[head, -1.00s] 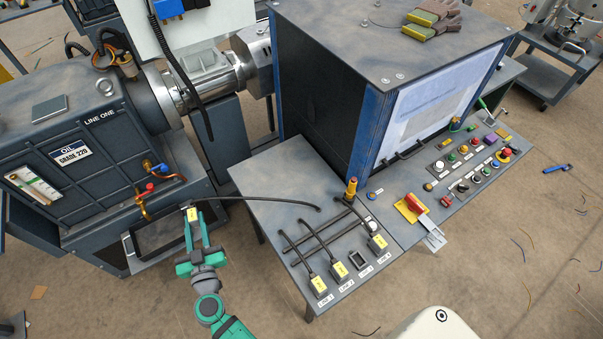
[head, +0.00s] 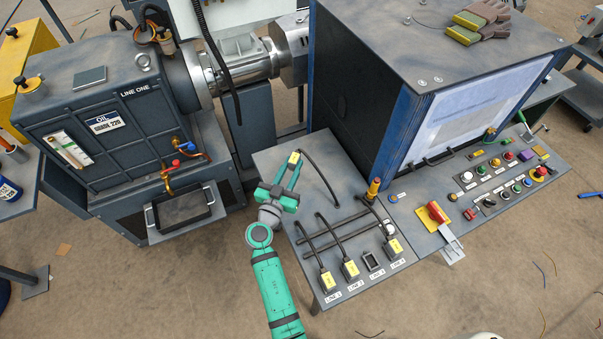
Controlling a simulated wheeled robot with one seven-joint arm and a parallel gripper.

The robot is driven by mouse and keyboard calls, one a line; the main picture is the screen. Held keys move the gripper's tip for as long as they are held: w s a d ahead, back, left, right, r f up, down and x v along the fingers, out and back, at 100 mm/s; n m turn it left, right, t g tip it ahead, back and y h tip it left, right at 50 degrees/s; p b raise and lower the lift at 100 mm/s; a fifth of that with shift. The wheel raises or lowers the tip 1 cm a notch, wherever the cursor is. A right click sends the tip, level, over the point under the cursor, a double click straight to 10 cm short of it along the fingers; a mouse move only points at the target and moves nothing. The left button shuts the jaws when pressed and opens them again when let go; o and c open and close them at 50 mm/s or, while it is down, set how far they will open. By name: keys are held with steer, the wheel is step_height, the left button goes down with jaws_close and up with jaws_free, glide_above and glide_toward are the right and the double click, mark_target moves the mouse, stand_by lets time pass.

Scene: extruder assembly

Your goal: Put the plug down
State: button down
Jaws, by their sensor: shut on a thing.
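The plug (head: 294,157), a small dark block with a yellow label, is between the fingers of my green gripper (head: 289,172). My gripper is shut on it. The plug is over the left back part of the grey side table (head: 276,157). I cannot tell whether it touches the top. Its black cable (head: 322,178) bends from the plug to the right and down onto the table. An empty square socket (head: 373,261) is at the table's front edge, between other yellow-labelled plugs (head: 350,268) seated in the row.
The machine marked LINE ONE (head: 95,120), with an open tray (head: 184,210), stands to the left.

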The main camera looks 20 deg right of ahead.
step_height(320, 180, down, 9)
steer(key=shift+r, duration=0.2)
steer(key=shift+f, duration=0.1)
stand_by(0.4)
steer(key=c, duration=1.5)
jaws_free()
